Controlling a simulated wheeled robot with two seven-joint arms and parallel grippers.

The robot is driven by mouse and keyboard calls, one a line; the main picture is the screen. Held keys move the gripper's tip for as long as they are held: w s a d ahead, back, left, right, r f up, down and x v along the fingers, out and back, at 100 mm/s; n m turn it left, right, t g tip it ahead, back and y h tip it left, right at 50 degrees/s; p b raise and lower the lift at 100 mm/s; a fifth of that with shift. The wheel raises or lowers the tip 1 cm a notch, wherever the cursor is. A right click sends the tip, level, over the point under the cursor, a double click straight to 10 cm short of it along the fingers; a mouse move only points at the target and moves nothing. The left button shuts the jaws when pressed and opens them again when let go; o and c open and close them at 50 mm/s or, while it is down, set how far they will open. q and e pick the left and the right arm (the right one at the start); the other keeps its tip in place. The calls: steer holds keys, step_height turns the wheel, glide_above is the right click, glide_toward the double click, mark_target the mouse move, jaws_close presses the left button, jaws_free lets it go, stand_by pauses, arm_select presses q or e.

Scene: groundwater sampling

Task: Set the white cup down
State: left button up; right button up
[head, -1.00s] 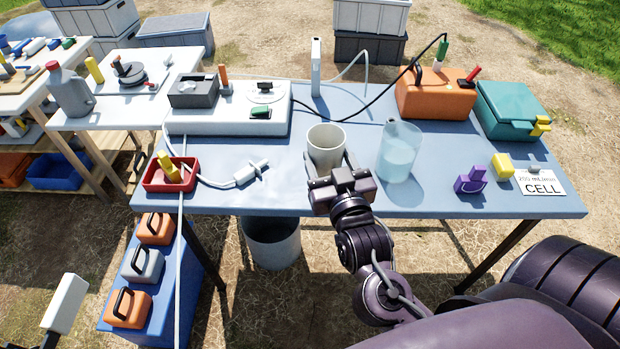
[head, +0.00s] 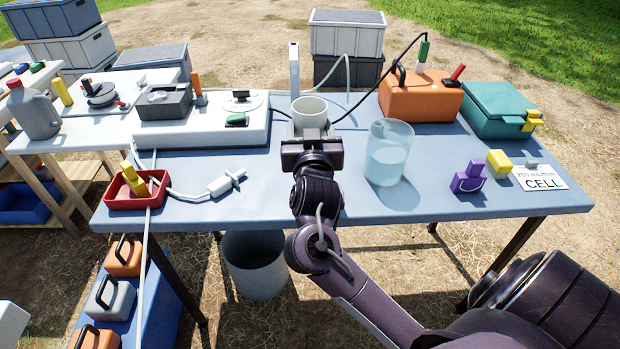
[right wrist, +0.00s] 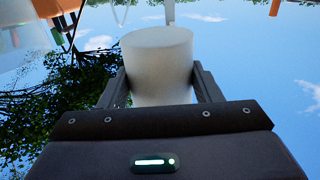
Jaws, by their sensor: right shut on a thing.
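The white cup (head: 309,113) is upright with its open rim facing up, over the back middle part of the blue table (head: 260,195). My right gripper (head: 311,143) is shut on it from the near side. In the right wrist view the cup (right wrist: 158,62) sits between the two fingers of the gripper (right wrist: 160,88). The gripper hides the cup's lower part in the head view, so I cannot tell whether its base touches the tabletop. My left gripper is not in view.
A clear beaker (head: 388,155) of water stands just right of my right gripper. A white instrument box (head: 200,130) is to the left, an orange case (head: 420,100) to the back right. A white upright post (head: 294,68) and cables are behind. The front tabletop is mostly clear.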

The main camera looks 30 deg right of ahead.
step_height(320, 180, down, 8)
steer(key=shift+r+b, duration=0.1)
steer(key=shift+b, duration=0.5)
arm_select(q)
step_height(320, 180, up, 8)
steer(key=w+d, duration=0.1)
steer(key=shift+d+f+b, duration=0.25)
steer(key=shift+b, duration=0.15)
arm_select(e)
steer(key=shift+f, duration=1.85)
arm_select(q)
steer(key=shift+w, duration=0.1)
arm_select(e)
steer(key=shift+f, duration=0.15)
steer(key=o, duration=1)
steer(key=shift+o, duration=0.2)
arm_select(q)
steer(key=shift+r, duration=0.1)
